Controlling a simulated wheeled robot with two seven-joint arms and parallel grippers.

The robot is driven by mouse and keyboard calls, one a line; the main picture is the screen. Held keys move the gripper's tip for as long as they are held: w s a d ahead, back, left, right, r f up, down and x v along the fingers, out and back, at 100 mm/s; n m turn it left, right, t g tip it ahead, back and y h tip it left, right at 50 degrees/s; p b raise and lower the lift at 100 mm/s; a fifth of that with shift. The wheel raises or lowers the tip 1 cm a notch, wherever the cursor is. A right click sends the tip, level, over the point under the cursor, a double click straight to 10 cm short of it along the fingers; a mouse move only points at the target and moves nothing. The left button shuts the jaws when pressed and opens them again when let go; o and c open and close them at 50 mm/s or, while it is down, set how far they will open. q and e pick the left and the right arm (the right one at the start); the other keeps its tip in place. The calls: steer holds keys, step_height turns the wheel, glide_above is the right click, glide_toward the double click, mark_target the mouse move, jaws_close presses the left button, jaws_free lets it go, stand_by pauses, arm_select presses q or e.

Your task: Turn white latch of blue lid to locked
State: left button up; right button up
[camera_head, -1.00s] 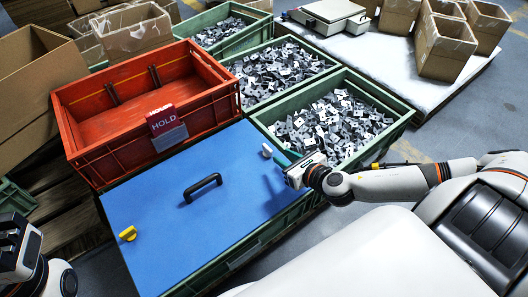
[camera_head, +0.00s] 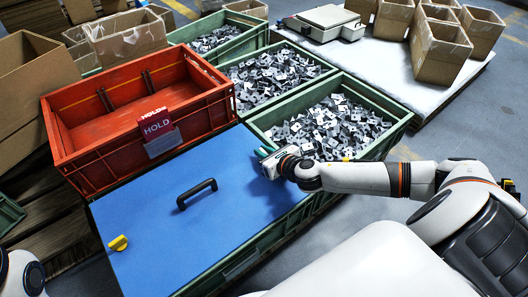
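The blue lid (camera_head: 150,215) lies flat on a green crate and has a black handle (camera_head: 196,194) in its middle. A yellow latch (camera_head: 118,243) sits at its left edge. My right gripper (camera_head: 263,156) is low over the lid's far right corner, where the white latch was seen before. The white latch is hidden now behind the fingers, so I cannot see which way it points. I cannot tell whether the fingers touch it or how wide they are apart. Only a white link of my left arm shows at the lower left; its gripper is out of view.
A red crate (camera_head: 88,153) with a HOLD sign (camera_head: 157,128) stands just behind the lid. Green crates of stamped metal parts (camera_head: 325,125) stand behind and right of my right gripper. Cardboard boxes (camera_head: 440,45) and a scale (camera_head: 322,22) stand on a pale pallet.

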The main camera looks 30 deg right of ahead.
jaws_close()
